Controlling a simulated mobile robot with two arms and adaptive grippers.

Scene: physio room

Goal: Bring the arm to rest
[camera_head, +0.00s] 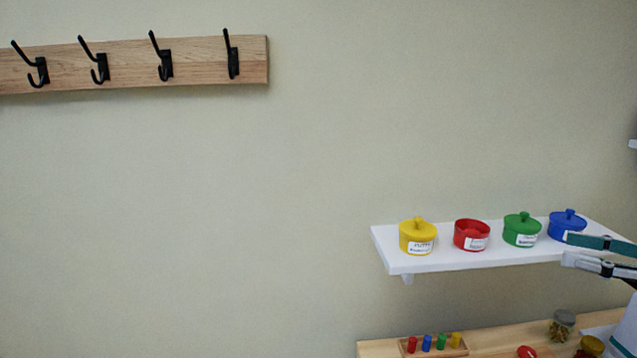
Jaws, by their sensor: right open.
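My right gripper (567,249) reaches in from the right edge, with its two fingers apart and nothing between them. It shows in front of the right part of the white shelf (400,264), and its upper finger overlaps the lower part of the blue pot (566,221) in the picture. I cannot tell whether it touches the pot or shelf. My left gripper is not in view.
A lidded yellow pot (417,238), a lidless red pot (471,236) and a lidded green pot (521,230) stand on the shelf. Below, a wooden table (490,340) holds coloured pegs and a jar (561,327). A hook rail (200,60) hangs upper left.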

